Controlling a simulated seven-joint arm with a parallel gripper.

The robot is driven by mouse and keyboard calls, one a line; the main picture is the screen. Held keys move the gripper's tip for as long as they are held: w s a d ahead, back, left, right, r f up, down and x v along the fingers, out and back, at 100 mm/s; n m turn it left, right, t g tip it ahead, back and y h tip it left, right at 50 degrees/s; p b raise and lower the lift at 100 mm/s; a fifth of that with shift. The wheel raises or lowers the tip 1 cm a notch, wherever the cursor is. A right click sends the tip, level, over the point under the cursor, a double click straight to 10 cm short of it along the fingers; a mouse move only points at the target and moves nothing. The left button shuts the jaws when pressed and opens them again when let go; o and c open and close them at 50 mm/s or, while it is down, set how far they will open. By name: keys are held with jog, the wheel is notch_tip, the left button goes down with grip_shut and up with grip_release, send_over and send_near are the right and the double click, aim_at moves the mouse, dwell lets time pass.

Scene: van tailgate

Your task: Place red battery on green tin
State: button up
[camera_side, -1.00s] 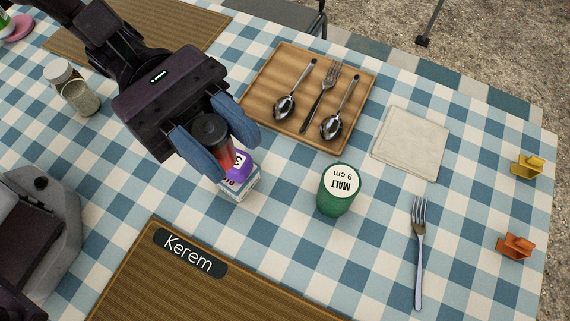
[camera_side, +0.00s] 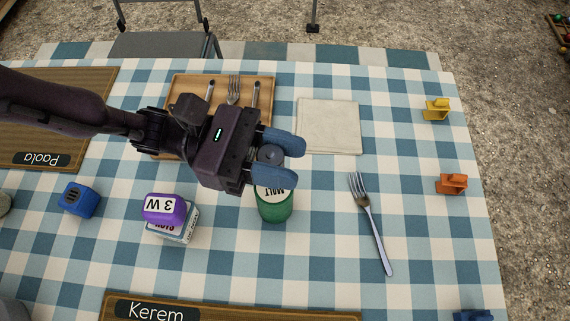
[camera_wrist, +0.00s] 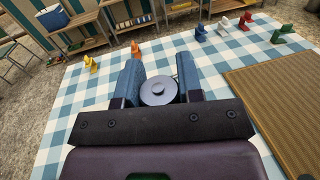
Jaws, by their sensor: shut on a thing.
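My gripper (camera_side: 280,160) is shut on the red battery (camera_side: 270,154). In the side view only the battery's dark top shows between the two blue fingers; its red body is hidden. In the wrist view the battery's round grey end (camera_wrist: 158,91) sits between the fingers. I cannot tell whether the battery touches the lid.
A purple block (camera_side: 164,208) sits on a white box (camera_side: 174,232) left of the tin, with a blue block (camera_side: 80,199) farther left. A fork (camera_side: 370,223) lies to the right. A wooden tray (camera_side: 183,88) with cutlery and a napkin (camera_side: 329,126) lie behind.

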jog(key=shift+w+d+f, duration=0.1)
jog(key=shift+d+f, duration=0.05)
jog(key=shift+f, duration=1.6)
jog(key=o, duration=1)
jog(key=shift+f, duration=0.15)
jog(key=shift+c, duration=0.2)
jog(key=shift+w+a, duration=0.1)
jog(key=shift+a, duration=0.25)
jog(key=w+a, duration=0.2)
jog(key=a, duration=0.9)
